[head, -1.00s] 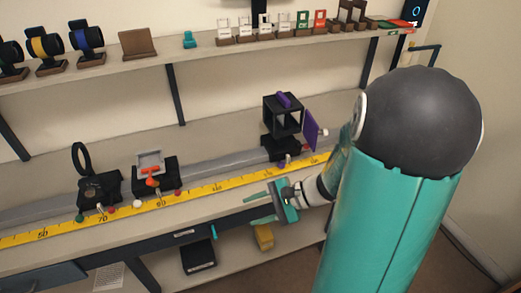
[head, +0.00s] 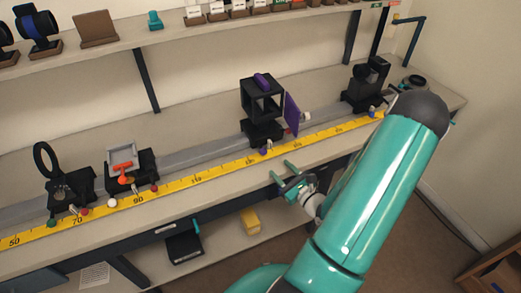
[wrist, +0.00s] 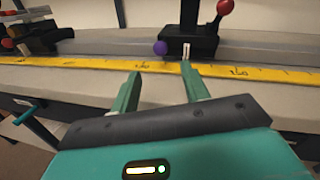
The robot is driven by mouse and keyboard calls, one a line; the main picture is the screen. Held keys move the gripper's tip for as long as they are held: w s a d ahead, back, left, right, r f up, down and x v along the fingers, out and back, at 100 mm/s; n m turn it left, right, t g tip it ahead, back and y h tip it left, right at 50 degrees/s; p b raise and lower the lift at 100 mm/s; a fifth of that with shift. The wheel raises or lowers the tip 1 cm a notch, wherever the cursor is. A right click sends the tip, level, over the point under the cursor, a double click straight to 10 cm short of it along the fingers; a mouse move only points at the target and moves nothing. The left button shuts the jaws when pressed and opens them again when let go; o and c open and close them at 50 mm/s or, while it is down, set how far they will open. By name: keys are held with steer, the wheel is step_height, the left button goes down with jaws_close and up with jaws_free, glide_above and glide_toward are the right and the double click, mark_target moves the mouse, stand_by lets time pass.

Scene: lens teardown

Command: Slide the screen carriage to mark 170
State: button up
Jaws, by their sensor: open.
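A black carriage with an open cube frame (head: 262,104) and an upright purple panel (head: 292,114) stands on the grey rail; I cannot tell for certain that it is the screen carriage. A purple ball (head: 264,152) sits low at its front. In the wrist view its black base (wrist: 190,42) is ahead of the fingers, with the purple ball (wrist: 160,48) and a white pointer (wrist: 186,52) above the scale. My gripper (head: 281,171) is open and empty, in front of the yellow scale (head: 196,181), apart from the carriage. The 170 mark is not readable.
A carriage with an orange part (head: 130,166) and a ring-holder carriage (head: 68,190) stand to the left on the rail. Another black carriage (head: 362,95) stands to the right. The rail between it and the purple panel looks clear. A shelf (head: 140,34) runs above.

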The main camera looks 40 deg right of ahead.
mark_target(263, 151)
steer(key=w, duration=0.7)
steer(key=w+d, duration=0.1)
steer(key=w, duration=0.3)
steer(key=shift+w+d, duration=0.1)
jaws_close()
